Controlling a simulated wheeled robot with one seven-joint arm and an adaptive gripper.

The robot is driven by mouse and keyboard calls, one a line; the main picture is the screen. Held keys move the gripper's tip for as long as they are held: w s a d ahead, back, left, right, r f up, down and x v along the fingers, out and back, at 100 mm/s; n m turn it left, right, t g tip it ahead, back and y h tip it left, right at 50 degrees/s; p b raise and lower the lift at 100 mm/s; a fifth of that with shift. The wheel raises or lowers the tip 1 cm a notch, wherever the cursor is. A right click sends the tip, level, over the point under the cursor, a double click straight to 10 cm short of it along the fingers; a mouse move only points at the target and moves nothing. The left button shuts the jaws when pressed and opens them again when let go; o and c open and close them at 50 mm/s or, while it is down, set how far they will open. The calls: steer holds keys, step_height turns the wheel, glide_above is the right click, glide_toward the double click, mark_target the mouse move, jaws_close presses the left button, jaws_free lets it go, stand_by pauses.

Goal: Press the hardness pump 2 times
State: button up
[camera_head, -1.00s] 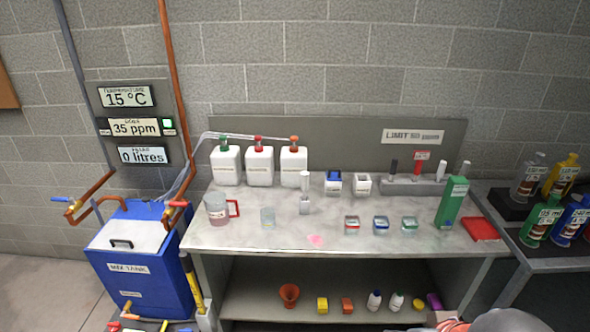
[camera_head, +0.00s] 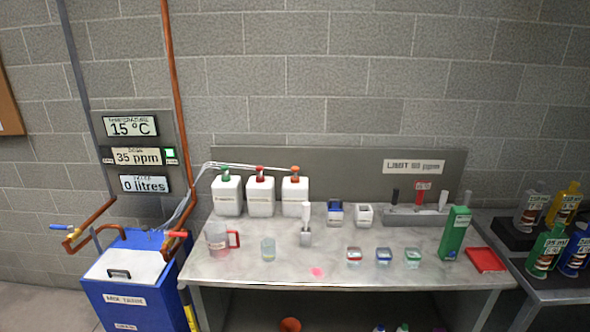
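Three white jugs with pump tops stand in a row at the back left of the bench (camera_head: 350,275): one with a green top (camera_head: 227,195), one with a red top (camera_head: 260,196) and one with an orange top (camera_head: 295,195). Thin pale tubes run from the tops to the left. The labels on the jugs are too small to read, so I cannot tell which is the hardness pump. My gripper is not in view.
A blue tank (camera_head: 125,290) with a lid stands left of the bench. Display panels (camera_head: 137,155) hang above it, reading 15 °C, 35 ppm and 0 litres.

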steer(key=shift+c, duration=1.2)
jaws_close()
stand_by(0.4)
